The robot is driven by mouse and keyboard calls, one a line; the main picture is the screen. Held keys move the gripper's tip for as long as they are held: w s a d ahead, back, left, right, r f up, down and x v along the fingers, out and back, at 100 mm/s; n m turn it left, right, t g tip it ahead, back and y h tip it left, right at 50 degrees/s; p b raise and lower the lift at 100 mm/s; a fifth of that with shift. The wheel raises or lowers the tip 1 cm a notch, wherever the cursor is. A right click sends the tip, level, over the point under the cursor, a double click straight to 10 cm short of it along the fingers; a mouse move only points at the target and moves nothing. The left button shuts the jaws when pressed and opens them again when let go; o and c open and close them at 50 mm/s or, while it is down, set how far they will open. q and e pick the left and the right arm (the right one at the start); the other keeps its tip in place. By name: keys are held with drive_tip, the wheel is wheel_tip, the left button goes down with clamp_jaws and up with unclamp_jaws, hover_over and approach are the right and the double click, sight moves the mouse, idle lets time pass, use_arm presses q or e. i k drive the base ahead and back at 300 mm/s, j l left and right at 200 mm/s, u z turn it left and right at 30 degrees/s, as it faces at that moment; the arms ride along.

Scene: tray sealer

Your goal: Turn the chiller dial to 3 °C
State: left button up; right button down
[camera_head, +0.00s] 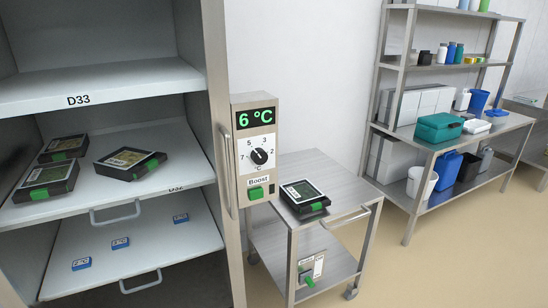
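The chiller dial (260,156) is a black round knob on a grey control box (236,150) fixed beside the open chiller. Numbers 7, 5, 3 and 2 ring it, with °C below; its white pointer mark is too small to read surely. The green display (256,118) above reads 6 °C. A green button (256,193) labelled Boost sits below the dial. Neither of my grippers shows in this view.
Black trays (130,163) lie on the chiller's middle shelf, and blue tags lie on the lower pull-out shelf (130,243). A steel cart (318,160) with a black tray stands right of the box. A rack (408,140) with containers stands further right; floor before it is clear.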

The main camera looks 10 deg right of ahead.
sight(259, 157)
drive_tip(key=i+l, duration=0.1)
drive_tip(key=l, duration=0.25)
drive_tip(key=i+l+u, duration=0.1)
drive_tip(key=l, duration=0.3)
drive_tip(key=i+l, duration=0.15)
drive_tip(key=l, duration=0.25)
drive_tip(key=i+l, duration=0.1)
drive_tip(key=l, duration=0.25)
drive_tip(key=u, duration=0.05)
